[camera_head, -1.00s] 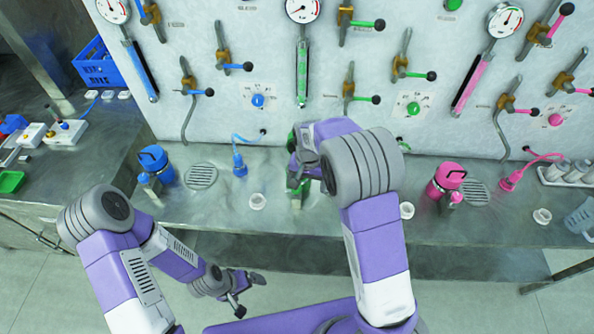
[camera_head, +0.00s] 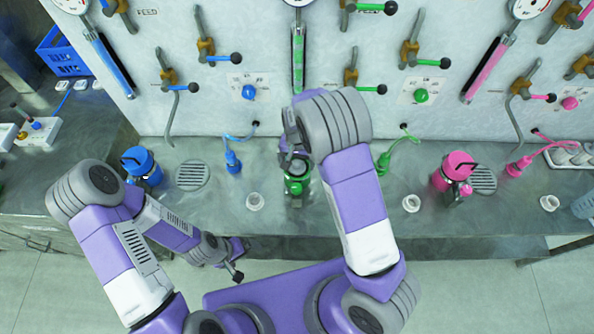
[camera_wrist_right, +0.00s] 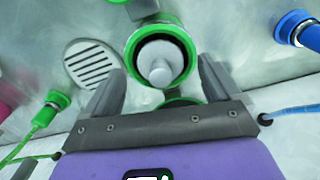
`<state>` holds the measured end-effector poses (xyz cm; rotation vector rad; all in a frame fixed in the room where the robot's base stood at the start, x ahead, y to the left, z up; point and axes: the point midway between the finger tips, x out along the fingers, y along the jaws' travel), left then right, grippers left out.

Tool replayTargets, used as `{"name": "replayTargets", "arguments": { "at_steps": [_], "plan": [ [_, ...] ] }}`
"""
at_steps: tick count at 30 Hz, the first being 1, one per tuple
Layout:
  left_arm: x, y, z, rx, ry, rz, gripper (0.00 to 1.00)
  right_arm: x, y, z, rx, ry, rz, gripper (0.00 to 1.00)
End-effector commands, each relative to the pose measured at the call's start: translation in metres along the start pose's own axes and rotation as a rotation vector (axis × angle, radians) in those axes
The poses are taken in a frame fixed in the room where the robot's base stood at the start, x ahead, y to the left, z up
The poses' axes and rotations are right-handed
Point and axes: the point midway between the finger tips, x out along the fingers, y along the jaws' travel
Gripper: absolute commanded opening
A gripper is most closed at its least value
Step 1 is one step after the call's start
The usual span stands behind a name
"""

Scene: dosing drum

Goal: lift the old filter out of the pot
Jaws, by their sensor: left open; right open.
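The green pot (camera_head: 297,187) stands on the metal bench, partly hidden by my right arm in the head view. In the right wrist view the pot's green rim (camera_wrist_right: 135,47) surrounds a dark opening. The old filter (camera_wrist_right: 158,70) is a pale, round piece with a knob inside it. My right gripper (camera_wrist_right: 160,66) is open, its two fingers on either side of the pot's mouth in that view; I cannot tell whether they touch it. My left gripper (camera_head: 236,262) is low in front of the bench, away from the pot.
A blue pot (camera_head: 140,165) and a pink pot (camera_head: 452,172) stand left and right on the bench. Green (camera_head: 385,162) and blue (camera_head: 232,162) hose plugs flank the pot. The valve panel rises behind.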

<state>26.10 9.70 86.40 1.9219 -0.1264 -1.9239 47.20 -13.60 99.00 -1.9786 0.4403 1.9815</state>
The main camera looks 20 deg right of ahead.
Motion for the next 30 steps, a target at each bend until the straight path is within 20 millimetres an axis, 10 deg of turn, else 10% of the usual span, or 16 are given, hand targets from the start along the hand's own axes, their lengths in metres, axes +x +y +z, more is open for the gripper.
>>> {"name": "replayTargets", "arguments": {
  "at_steps": [11, 26, 30],
  "plan": [
    [0.0003, 0.0, -0.0002, 0.0, 0.001, 0.0, 1.0, 0.0147, -0.0004, -0.0006, 0.0, 0.001, -0.001, 0.91],
    [0.0003, 0.0, -0.0003, 0.0, 0.001, 0.0, 1.0, 0.0144, -0.0002, -0.0007, 0.0, 0.001, -0.001, 0.16],
    [0.0003, 0.0, -0.0002, 0.0, 0.001, 0.0, 1.0, 0.0143, -0.0003, -0.0008, 0.0, 0.001, -0.001, 0.13]
  ]
}}
